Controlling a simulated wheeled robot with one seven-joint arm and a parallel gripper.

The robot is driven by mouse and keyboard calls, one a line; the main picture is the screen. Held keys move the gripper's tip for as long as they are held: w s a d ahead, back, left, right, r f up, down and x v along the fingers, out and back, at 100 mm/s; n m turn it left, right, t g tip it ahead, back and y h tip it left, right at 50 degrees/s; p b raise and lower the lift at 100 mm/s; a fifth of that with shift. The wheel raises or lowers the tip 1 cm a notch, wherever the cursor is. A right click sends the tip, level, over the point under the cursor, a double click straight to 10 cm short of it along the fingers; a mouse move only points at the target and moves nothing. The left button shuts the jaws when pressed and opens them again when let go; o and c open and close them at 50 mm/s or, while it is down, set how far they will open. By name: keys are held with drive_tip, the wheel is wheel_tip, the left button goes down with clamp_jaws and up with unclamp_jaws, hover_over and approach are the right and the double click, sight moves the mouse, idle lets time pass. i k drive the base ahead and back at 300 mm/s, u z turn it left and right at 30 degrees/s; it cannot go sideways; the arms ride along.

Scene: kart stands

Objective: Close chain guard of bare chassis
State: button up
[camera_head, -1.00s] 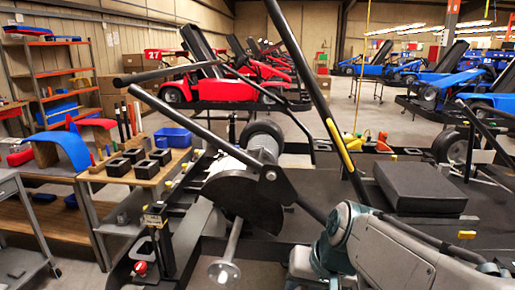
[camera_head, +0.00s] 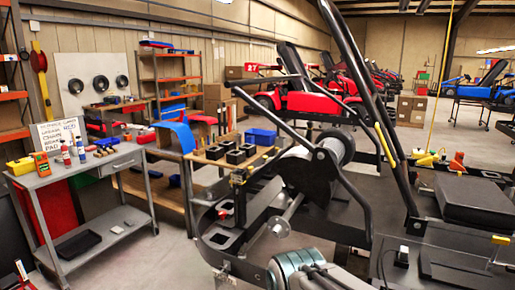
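The bare chassis (camera_head: 375,215) is a black kart frame with tubes, a flat floor and a black seat pad, filling the right half of the view. At its left end, a dark rounded plate that looks like the chain guard (camera_head: 318,170) stands raised beside a grey cylinder (camera_head: 338,148). A thin axle with a grey hub (camera_head: 279,227) sticks out below it. I cannot tell from this angle how far open the guard is. My grey-green arm shows at the bottom edge, below the guard and apart from it.
A small wooden bench (camera_head: 215,160) with black square parts and a blue bin (camera_head: 260,137) stands left of the chassis. A grey cart (camera_head: 105,168) with bottles and a sign is further left. Grey floor is free between cart and chassis. Red karts (camera_head: 345,88) stand behind.

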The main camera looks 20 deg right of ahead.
sight(293, 166)
drive_tip(key=u, duration=0.4)
drive_tip(key=k, duration=0.6)
drive_tip(key=u, duration=0.5)
drive_tip(key=i, duration=1.2)
drive_tip(key=z, duration=1.35)
drive_tip(key=i, duration=0.85)
drive_tip(key=z, duration=1)
